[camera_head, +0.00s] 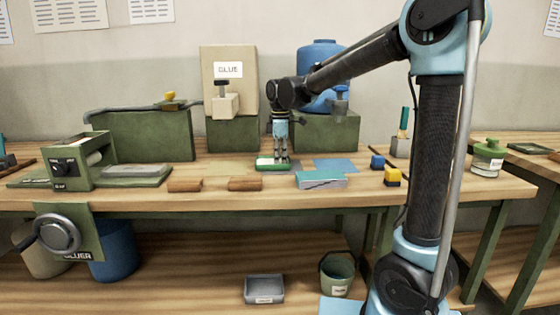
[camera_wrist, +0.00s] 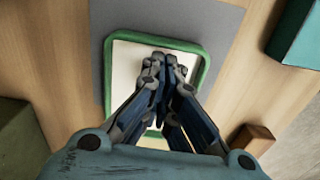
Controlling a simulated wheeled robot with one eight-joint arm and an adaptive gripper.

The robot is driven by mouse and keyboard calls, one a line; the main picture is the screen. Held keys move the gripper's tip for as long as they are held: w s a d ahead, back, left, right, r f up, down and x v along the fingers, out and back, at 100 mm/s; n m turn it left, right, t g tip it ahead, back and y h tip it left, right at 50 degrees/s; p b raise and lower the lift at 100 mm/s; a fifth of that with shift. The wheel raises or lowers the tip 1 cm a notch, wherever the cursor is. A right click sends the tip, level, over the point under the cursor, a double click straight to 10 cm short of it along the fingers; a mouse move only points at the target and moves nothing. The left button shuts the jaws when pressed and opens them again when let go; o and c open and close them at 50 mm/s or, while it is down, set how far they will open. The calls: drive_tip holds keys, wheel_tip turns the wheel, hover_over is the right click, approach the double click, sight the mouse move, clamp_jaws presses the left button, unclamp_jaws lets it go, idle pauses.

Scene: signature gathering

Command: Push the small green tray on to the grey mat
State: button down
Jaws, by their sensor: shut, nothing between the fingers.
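The small green tray (camera_wrist: 155,41) has a green rim and a pale inside. In the wrist view it lies over the grey mat (camera_wrist: 220,28), which shows beyond its top edge and along its left and right sides. Its lower part is mostly hidden by my gripper, so I cannot tell whether all of it is on the mat. The tray (camera_head: 273,167) also shows on the workbench in the head view. My gripper (camera_wrist: 158,62) is shut and empty, pointing down within the tray's outline; it also shows in the head view (camera_head: 273,160).
Two brown blocks (camera_head: 245,184) lie left of the tray at the front. A teal-topped stack (camera_head: 321,180) lies to its front right, and a blue sheet (camera_head: 335,165) to its right. Green stands with a glue box (camera_head: 230,100) and a blue container (camera_head: 320,56) are behind.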

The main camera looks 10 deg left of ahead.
drive_tip(key=shift+w+d, duration=0.25)
drive_tip(key=shift+d, duration=0.75)
drive_tip(key=shift+w+d, duration=0.2)
drive_tip(key=shift+d, duration=0.8)
drive_tip(key=shift+a, duration=0.1)
